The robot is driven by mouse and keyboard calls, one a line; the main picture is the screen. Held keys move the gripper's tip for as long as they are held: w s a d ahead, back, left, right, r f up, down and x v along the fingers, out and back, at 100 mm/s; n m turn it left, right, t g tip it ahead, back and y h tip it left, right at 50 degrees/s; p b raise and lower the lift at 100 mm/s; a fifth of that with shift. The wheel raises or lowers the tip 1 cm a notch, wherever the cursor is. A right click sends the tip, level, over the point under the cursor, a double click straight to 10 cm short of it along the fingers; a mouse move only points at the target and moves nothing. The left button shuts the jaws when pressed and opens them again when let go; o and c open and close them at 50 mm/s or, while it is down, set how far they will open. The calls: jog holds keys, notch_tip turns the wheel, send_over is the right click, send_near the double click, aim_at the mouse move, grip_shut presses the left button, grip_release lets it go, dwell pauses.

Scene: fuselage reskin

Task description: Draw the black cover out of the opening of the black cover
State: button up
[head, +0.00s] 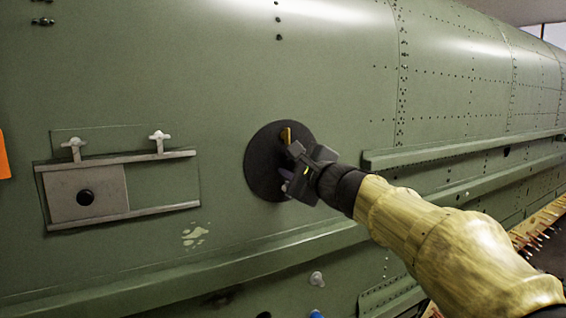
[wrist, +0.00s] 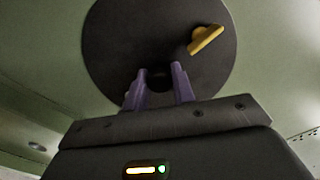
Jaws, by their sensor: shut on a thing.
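The black cover (head: 262,160) is a round dark disc on the green fuselage skin, in the middle of the head view. It fills the upper middle of the wrist view (wrist: 120,40). A yellow tab (wrist: 207,38) sits on its face, upper right of my fingers. My gripper (head: 287,180) is at the face of the cover. In the wrist view its two purple fingers (wrist: 162,75) stand on either side of a dark knob at the cover's lower middle and are shut on it. The opening behind the cover is hidden. I cannot tell whether the cover stands off the skin.
Left on the skin, a grey sliding plate (head: 105,196) with a dark round hole sits between two rails, with two light T-shaped pegs (head: 159,140) above. A long green ledge (head: 200,262) runs below the cover. An orange piece (head: 4,155) shows at the left edge.

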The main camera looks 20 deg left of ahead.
aim_at(292, 165)
jog(key=shift+s+d, duration=0.1)
jog(key=shift+d, duration=0.05)
jog(key=shift+s+d, duration=0.25)
jog(key=shift+d, duration=0.05)
jog(key=shift+b+v, duration=0.7)
jog(key=shift+v, duration=0.35)
dwell(0.5)
jog(key=shift+b+v, duration=0.45)
jog(key=shift+v, duration=1)
jog(key=shift+w, duration=0.1)
